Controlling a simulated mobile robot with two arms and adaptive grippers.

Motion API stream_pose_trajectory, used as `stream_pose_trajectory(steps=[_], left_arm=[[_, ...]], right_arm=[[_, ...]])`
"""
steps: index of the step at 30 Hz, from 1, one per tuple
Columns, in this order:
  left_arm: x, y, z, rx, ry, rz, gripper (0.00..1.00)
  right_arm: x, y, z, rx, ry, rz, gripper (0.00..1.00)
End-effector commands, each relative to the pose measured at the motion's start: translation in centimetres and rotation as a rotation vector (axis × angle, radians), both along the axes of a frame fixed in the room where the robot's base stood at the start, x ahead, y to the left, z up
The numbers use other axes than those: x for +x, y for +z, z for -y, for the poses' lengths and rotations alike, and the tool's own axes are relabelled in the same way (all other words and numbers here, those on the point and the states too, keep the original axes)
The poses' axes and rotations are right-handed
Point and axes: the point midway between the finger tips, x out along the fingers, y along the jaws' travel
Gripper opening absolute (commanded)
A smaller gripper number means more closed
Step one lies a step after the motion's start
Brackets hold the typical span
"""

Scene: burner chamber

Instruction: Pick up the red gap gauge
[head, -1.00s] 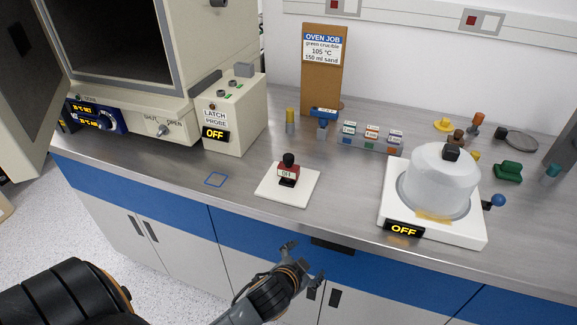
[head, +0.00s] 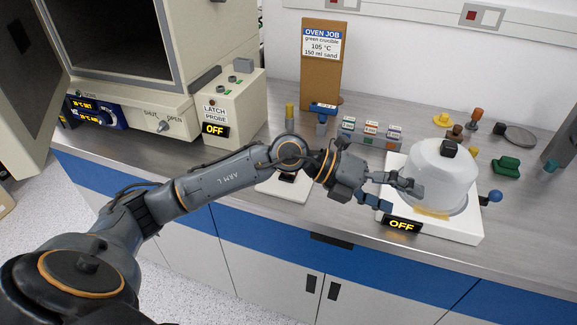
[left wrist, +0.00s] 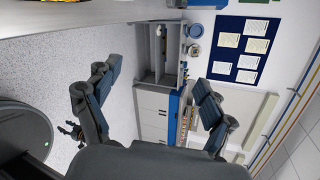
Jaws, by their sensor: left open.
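My left gripper (head: 400,194) is open and empty, to the right of the pad and in front of the white domed device. The open fingers (left wrist: 160,75) also show in the left wrist view, with no gauge between them. My right gripper is not in view.
The domed device (head: 440,180) has an OFF display and stands close to my left fingers. A rack of small labelled blocks (head: 370,138) stands behind my arm. The latch probe box (head: 228,105) and the open oven (head: 110,45) are at left. Small coloured items stand at right.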

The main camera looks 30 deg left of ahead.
Motion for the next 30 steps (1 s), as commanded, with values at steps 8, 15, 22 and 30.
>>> stream_pose_trajectory(steps=[8,15,22,30], left_arm=[[4.1,-3.1,-20.1,0.861,0.233,-0.108,0.83],[3.8,-1.4,-28.7,1.104,0.416,-0.207,0.83],[5.2,-4.8,-29.5,1.118,0.423,-0.217,0.83],[6.8,-8.5,-29.8,1.115,0.423,-0.211,0.83]], right_arm=[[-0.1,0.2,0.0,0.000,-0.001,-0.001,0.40],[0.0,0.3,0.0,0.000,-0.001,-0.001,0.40],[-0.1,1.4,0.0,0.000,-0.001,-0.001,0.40],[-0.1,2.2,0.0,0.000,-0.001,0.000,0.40]])
